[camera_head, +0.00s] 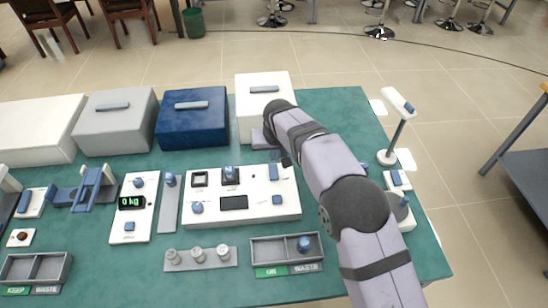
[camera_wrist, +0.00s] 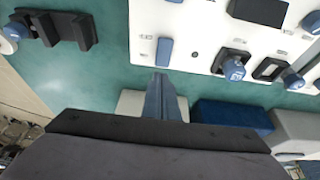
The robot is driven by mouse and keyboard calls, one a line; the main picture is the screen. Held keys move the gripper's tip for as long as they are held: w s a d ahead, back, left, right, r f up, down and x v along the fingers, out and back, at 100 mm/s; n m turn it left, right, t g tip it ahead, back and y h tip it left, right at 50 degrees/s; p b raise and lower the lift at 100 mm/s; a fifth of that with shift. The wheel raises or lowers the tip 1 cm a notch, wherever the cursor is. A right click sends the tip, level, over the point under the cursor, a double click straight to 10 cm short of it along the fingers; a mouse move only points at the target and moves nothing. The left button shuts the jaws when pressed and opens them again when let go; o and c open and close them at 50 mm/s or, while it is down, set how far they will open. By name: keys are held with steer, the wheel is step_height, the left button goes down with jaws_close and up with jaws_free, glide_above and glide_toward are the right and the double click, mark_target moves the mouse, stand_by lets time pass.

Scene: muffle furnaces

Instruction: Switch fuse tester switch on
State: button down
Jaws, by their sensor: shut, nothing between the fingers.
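A white panel that looks like the fuse tester (camera_head: 216,209) lies flat on the table, with a small dark display, sockets and knobs. Its blue rectangular switch (camera_head: 273,172) is near the far right corner. In the wrist view the switch (camera_wrist: 164,52) sits on the panel (camera_wrist: 210,20) just beyond my fingertips. My gripper (camera_wrist: 161,78) is shut and empty, its fingers pointing at the switch from the panel's far edge. In the head view my gripper (camera_head: 285,159) is partly hidden by my arm. I cannot tell whether it touches the switch, nor which way the switch is set.
White, grey (camera_head: 117,125) and blue (camera_head: 193,124) furnaces stand along the back. A scale reading 0 kg (camera_head: 133,217) is left of the panel. A divided tray (camera_head: 270,252) and a strip with metal pieces (camera_head: 200,259) lie in front. A lamp (camera_head: 398,125) stands at the right.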

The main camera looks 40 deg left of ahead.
mark_target(274, 165)
steer(key=shift+s+d+p+x, duration=0.15)
steer(key=shift+p+x, duration=0.35)
steer(key=shift+x, duration=0.7)
steer(key=shift+s+d+p+x, duration=0.1)
steer(key=shift+p+x, duration=0.35)
steer(key=shift+x, duration=0.7)
steer(key=shift+f, duration=0.15)
